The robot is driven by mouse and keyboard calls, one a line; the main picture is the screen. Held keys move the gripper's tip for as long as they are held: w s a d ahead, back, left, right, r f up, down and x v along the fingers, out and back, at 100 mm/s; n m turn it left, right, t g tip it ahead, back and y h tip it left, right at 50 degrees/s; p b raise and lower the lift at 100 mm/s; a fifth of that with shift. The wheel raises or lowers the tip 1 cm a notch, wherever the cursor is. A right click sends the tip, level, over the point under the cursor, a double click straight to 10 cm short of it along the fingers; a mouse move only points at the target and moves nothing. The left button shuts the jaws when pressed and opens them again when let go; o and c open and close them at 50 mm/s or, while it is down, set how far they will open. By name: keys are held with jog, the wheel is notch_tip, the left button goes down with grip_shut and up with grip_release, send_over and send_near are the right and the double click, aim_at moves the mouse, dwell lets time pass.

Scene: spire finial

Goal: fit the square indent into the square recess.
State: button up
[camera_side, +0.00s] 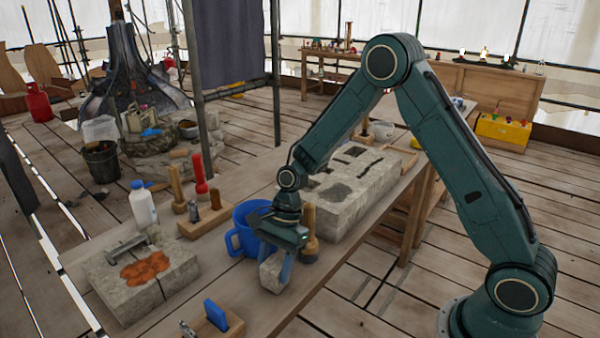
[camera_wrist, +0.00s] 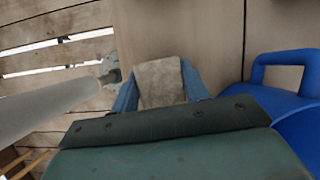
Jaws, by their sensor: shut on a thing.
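My gripper (camera_side: 278,268) is shut on a small grey stone piece (camera_side: 271,274) and holds it near the table's front edge, below the blue mug in the side view. In the wrist view the stone piece (camera_wrist: 158,82) sits between the two blue fingers of my gripper (camera_wrist: 160,92). Its underside is hidden, so I cannot see a square shape on it. A large pale stone block (camera_side: 378,188) lies to the right and behind, with dark recesses in its top. One recess (camera_side: 313,181) is near its left end, partly behind my arm; I cannot tell which is square.
The blue mug (camera_side: 243,232) stands close beside my gripper; it also shows in the wrist view (camera_wrist: 290,110). A stone slab (camera_side: 182,268) with an orange patch lies left. A wooden tool holder (camera_side: 203,222), white bottle (camera_side: 143,206) and blue item (camera_side: 216,314) stand around.

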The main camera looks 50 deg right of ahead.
aim_at(274, 259)
notch_tip(274, 259, up, 19)
dwell(0.6)
jog(key=shift+r, duration=0.1)
dwell(0.4)
jog(key=w+d+r+m+t+h, duration=0.2)
jog(key=w+d+m, duration=0.3)
jog(key=d, duration=0.4)
jog(key=w+d+r+m+t+h, duration=0.1)
jog(key=w+d+r+m, duration=0.2)
jog(key=d+m, duration=0.6)
jog(key=w+d+r+m+t+h, duration=0.2)
jog(key=w+d+m, duration=0.25)
jog(key=d, duration=0.55)
notch_tip(274, 259, down, 16)
jog(key=shift+s+r+m, duration=0.15)
jog(key=shift+r+m, duration=0.1)
jog(key=shift+m, duration=0.1)
jog(key=shift+a, duration=0.1)
jog(key=shift+f, duration=2.1)
jog(key=shift+f, duration=0.35)
